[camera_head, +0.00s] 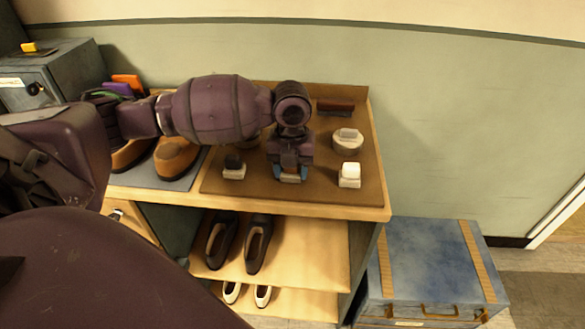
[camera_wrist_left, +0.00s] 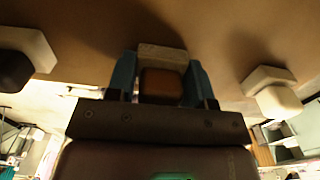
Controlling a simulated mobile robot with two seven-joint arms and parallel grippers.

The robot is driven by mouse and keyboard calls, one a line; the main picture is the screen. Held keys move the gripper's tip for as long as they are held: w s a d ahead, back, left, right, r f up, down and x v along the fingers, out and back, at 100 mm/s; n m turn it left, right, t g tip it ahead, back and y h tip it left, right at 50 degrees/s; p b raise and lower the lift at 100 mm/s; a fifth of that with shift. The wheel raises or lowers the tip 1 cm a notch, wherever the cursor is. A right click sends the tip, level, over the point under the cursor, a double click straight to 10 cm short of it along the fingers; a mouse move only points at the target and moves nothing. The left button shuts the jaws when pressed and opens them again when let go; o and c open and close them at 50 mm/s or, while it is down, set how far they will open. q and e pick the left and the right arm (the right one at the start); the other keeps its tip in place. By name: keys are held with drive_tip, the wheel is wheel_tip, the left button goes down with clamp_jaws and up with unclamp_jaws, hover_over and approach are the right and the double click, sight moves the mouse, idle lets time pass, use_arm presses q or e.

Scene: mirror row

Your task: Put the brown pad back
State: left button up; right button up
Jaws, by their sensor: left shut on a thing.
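The brown pad (camera_wrist_left: 162,85) is between the two blue fingers of my left gripper (camera_wrist_left: 160,88) in the left wrist view. A pale block (camera_wrist_left: 162,52) shows just beyond the pad, at the brown board. I cannot tell whether the pad touches it. In the head view my left gripper (camera_head: 290,174) points down over the board (camera_head: 260,192), between a block with a dark pad (camera_head: 233,163) and a block with a white pad (camera_head: 349,172). My right gripper is not in view.
A round pale tin (camera_head: 347,141) and a dark brush (camera_head: 335,105) stand behind, to the right of the gripper. Brown shoes (camera_head: 176,157) stand on a grey mat at the left. Dark shoes (camera_head: 257,243) sit on a shelf below. A blue chest (camera_head: 425,262) stands at the right.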

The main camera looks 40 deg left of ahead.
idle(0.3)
use_arm(q)
drive_tip(key=o, duration=0.9)
drive_tip(key=shift+r, duration=0.35)
wheel_tip(320, 180, up, 10)
drive_tip(key=shift+r+p, duration=0.1)
drive_tip(key=shift+p, duration=0.95)
drive_tip(key=shift+r, duration=0.7)
